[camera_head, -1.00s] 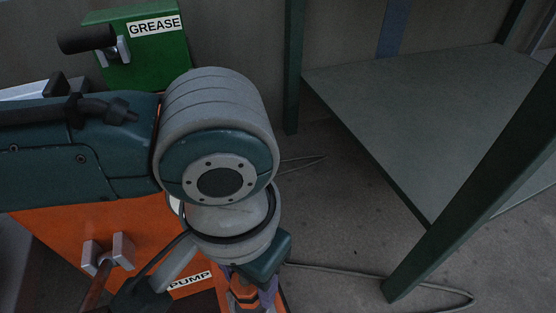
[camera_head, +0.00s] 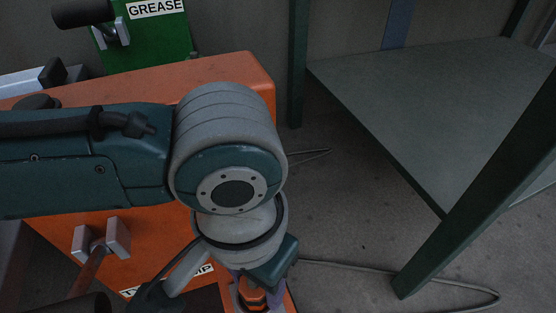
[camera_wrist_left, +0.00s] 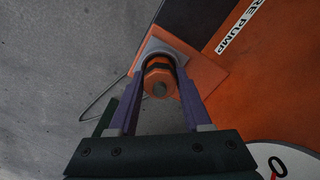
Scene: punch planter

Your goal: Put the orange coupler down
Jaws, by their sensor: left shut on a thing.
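The orange coupler (camera_wrist_left: 160,78) is a hex-shaped piece with a dark band, held between the purple fingers of my left gripper (camera_wrist_left: 160,66). In the head view the coupler (camera_head: 252,294) shows at the bottom edge, partly hidden by my wrist and fingers (camera_head: 254,286). In the left wrist view a grey square piece (camera_wrist_left: 152,47) on an orange plate (camera_wrist_left: 207,68) lies around or behind the coupler; I cannot tell whether they touch. My right gripper is not in view.
The orange pump box (camera_head: 230,70) stands under and behind my left arm, with a grey clamp (camera_head: 100,240) on its front. A green grease box (camera_head: 150,38) is behind it. A green-legged table (camera_head: 430,110) stands at right. A cable (camera_head: 400,272) lies on the floor.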

